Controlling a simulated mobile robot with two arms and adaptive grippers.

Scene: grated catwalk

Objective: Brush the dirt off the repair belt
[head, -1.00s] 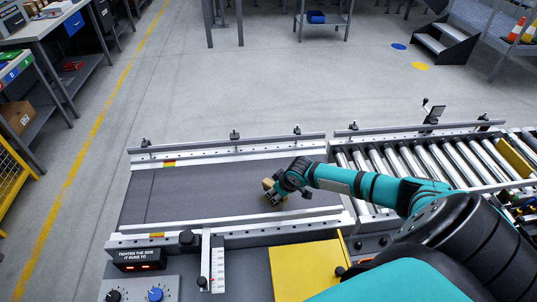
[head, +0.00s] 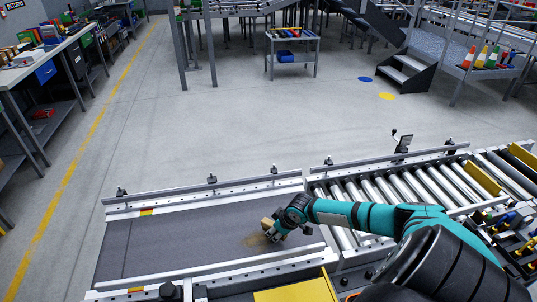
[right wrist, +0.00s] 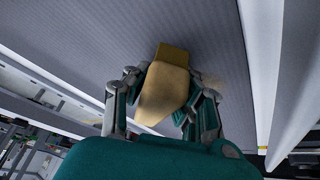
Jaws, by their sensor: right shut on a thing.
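The repair belt (head: 170,238) is a dark grey flat belt between metal side rails. My right gripper (head: 275,230) is low over its right part, shut on a tan brush (head: 267,223). In the right wrist view the brush (right wrist: 165,88) sits between the two fingers (right wrist: 160,100), against or just above the belt (right wrist: 100,40); I cannot tell if it touches. A faint brownish dirt patch (head: 256,240) lies on the belt just left of the gripper. My left gripper is out of view.
A roller conveyor (head: 400,195) adjoins the belt on the right. Rails with small clamps (head: 212,180) run along the belt's far side. A yellow plate (head: 295,291) is at the near edge. The left part of the belt is clear.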

